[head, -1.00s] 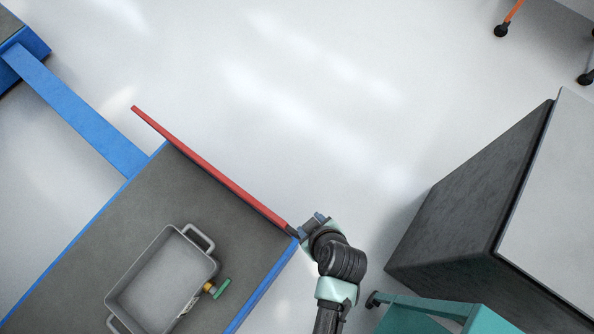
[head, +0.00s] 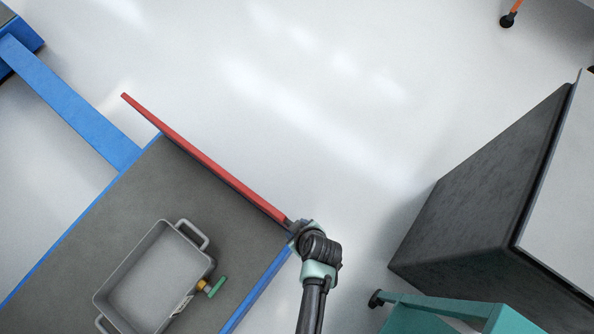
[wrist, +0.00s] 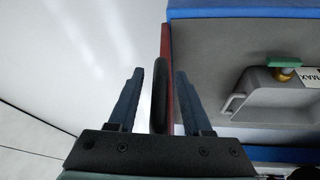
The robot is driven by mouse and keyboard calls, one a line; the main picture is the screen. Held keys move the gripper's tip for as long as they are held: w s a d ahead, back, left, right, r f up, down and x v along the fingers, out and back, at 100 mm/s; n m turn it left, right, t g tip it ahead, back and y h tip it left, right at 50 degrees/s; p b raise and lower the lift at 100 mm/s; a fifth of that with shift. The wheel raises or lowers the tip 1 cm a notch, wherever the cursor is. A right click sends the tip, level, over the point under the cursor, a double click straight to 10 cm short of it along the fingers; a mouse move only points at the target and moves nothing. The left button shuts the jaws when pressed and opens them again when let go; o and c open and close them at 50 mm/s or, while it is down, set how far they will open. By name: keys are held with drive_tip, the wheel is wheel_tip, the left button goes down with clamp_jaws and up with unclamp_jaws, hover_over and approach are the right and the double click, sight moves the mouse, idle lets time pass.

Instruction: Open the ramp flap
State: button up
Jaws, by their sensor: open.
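The ramp flap (head: 215,170) is red and shows from above as a thin strip along the end of the grey-topped, blue-edged platform. It seems to stand upright. My gripper (head: 297,230) is at the flap's right end, partly hidden by my wrist. In the wrist view, my gripper (wrist: 158,76) has its two blue fingers apart. A black rounded bar, seemingly a handle (wrist: 158,95), stands between them, beside the red flap (wrist: 168,60). The right finger is on the flap's side of the bar, and the fingers do not visibly grip it.
A grey tank (head: 150,285) with a green-handled valve (head: 217,287) sits on the platform. A blue beam (head: 75,100) runs from it to the upper left. A dark block (head: 480,180) and a teal frame (head: 445,315) stand at right. The floor beyond the flap is clear.

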drive_tip(key=shift+w+f, duration=0.1)
drive_tip(key=shift+c, duration=0.3)
drive_tip(key=c, duration=0.7)
clamp_jaws()
drive_tip(key=shift+w+d, duration=0.15)
drive_tip(key=shift+d, duration=0.1)
